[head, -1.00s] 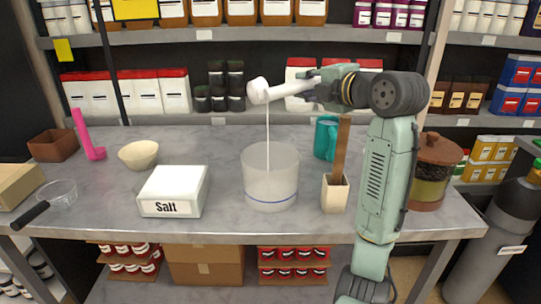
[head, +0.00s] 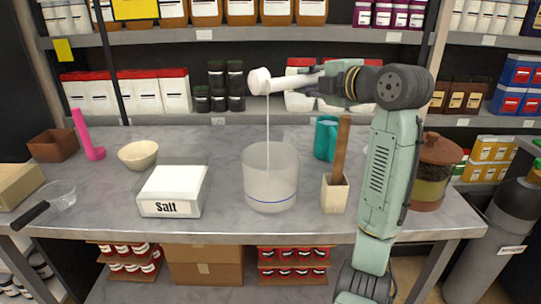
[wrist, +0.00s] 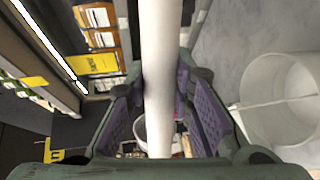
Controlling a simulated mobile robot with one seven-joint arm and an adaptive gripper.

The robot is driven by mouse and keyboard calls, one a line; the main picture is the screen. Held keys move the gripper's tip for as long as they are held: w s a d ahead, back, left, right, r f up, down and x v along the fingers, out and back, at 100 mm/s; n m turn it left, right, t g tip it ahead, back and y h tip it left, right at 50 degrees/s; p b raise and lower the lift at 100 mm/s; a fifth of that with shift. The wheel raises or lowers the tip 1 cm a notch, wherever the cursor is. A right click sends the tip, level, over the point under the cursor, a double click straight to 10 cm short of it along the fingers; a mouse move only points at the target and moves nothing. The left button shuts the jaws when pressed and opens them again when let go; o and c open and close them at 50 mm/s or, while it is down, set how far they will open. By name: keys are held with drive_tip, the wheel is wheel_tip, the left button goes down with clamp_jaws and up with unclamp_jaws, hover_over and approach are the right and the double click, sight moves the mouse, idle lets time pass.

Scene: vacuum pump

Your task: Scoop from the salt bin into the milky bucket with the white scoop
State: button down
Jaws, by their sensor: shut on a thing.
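The white scoop (head: 261,81) is tilted high above the milky bucket (head: 270,180), and a thin white stream runs from it down into the bucket. My gripper (head: 318,82) is shut on the scoop's handle. In the wrist view the white handle (wrist: 160,80) runs between the two finger pads, and the bucket (wrist: 285,105) shows at the right with the stream. The bucket is translucent with a blue line low on its wall. The white salt bin (head: 171,191), labelled "Salt", stands left of the bucket, its top filled with white.
A teal mug (head: 326,138), a holder with a wooden stick (head: 335,193) and a lidded jar (head: 433,170) stand right. Shelves are behind.

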drive_tip(key=shift+w+d+r+m+y, duration=0.15)
drive_tip(key=shift+m+y, duration=0.25)
drive_tip(key=shift+m, duration=0.8)
idle(1.2)
drive_tip(key=shift+f+m+g+y, duration=0.3)
drive_tip(key=shift+f+m, duration=0.35)
drive_tip(key=shift+m, duration=0.05)
idle(0.6)
